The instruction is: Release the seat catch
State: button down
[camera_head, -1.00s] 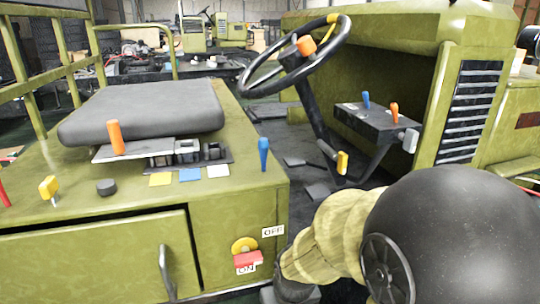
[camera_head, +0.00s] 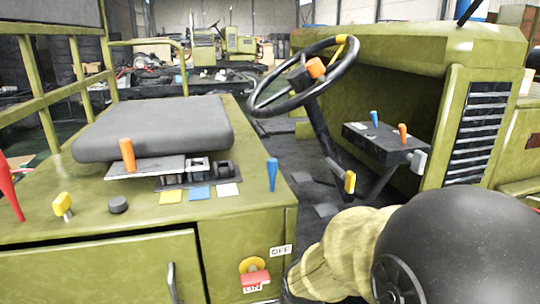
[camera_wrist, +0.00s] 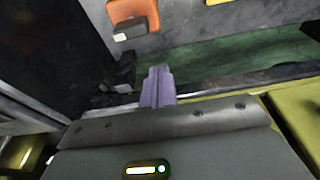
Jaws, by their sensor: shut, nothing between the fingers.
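A black seat cushion (camera_head: 155,128) lies on the olive green seat box (camera_head: 100,231) in the head view. An orange lever (camera_head: 128,154) stands at its front edge by a metal plate; I cannot tell for sure that it is the seat catch. A blue lever (camera_head: 272,174) stands at the box's right corner. My gripper shows only in the wrist view (camera_wrist: 157,86), with its narrow purple fingers together and empty. An orange part (camera_wrist: 133,16) with a grey block is ahead of the fingers; I cannot tell which part it is.
A steering wheel (camera_head: 305,76) and a small lever console (camera_head: 375,142) are to the right of the seat. A yellow lever (camera_head: 63,206), a black knob (camera_head: 118,205) and a red switch (camera_head: 255,277) are on the box. A drawer handle (camera_head: 172,283) sticks out in front.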

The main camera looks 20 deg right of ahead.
jog(key=w+r+p+v, duration=0.1)
jog(key=w+p+v, duration=0.1)
jog(key=p+v, duration=0.9)
jog(key=w+p+v, duration=0.3)
jog(key=p+v, duration=0.7)
jog(key=v, duration=0.1)
notch_tip(320, 180, up, 20)
jog(key=n+p, duration=0.2)
jog(key=p, duration=1)
send_over(272, 175)
jog(key=w, duration=0.5)
jog(key=shift+a+f+y, duration=0.1)
jog(key=shift+f+y, duration=0.1)
jog(key=shift+y, duration=0.1)
jog(key=p+x, duration=0.3)
jog(key=x, duration=0.7)
jog(key=shift+s+f, duration=0.1)
jog(key=s, duration=0.1)
jog(key=s+p, duration=0.1)
jog(key=s, duration=0.1)
jog(key=shift+d+r+p, duration=0.25)
jog(key=shift+r+p, duration=0.15)
jog(key=shift+s+f, duration=0.15)
jog(key=shift+s, duration=0.3)
